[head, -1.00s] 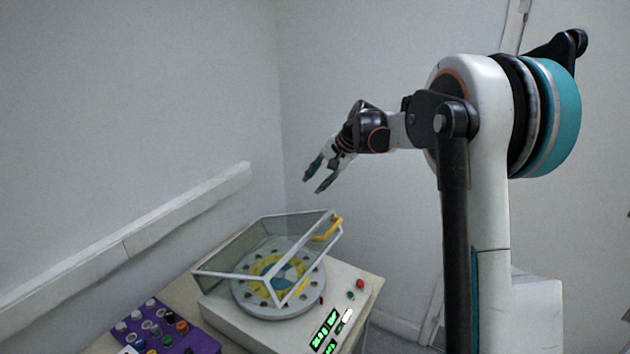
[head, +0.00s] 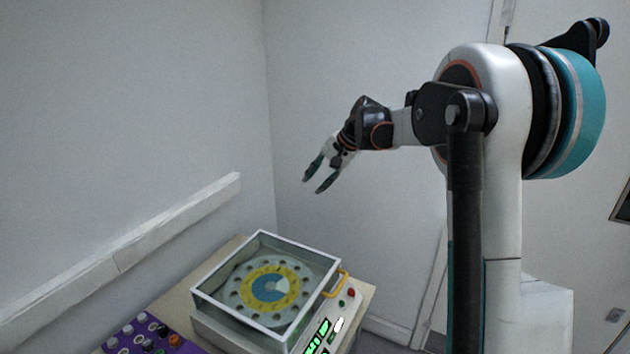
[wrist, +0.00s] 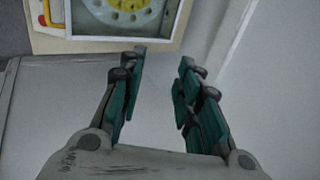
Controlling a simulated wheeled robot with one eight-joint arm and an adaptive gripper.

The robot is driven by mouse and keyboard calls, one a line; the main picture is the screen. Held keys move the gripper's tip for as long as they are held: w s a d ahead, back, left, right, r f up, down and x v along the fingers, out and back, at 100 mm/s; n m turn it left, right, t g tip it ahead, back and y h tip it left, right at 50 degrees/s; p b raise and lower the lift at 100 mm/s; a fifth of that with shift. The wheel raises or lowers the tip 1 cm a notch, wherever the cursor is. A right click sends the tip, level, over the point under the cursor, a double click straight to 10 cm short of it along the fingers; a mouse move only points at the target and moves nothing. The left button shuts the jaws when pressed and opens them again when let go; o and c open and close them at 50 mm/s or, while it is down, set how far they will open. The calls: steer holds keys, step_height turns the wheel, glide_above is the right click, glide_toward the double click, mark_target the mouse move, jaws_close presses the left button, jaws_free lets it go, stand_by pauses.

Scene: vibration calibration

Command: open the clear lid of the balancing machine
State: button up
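The balancing machine (head: 226,337) stands on a table below my gripper. Its clear lid (head: 310,250), with a pale frame, lies level and looks lowered over the round rotor plate (head: 268,290). A yellow handle (head: 342,283) sits on the lid's right side. In the wrist view, the handle (wrist: 45,12) is at the top left and part of the rotor plate (wrist: 130,5) is at the top edge. My gripper (head: 314,185) is open and empty in the air above the machine, apart from lid and handle. The open fingers (wrist: 160,62) also show in the wrist view.
A purple panel (head: 125,345) with several knobs and parts lies left of the machine. A white wall rail (head: 150,225) runs behind at left. The air around my gripper is clear.

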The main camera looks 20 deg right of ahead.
steer(key=p+v, duration=0.1)
steer(key=v, duration=0.2)
stand_by(0.4)
stand_by(0.5)
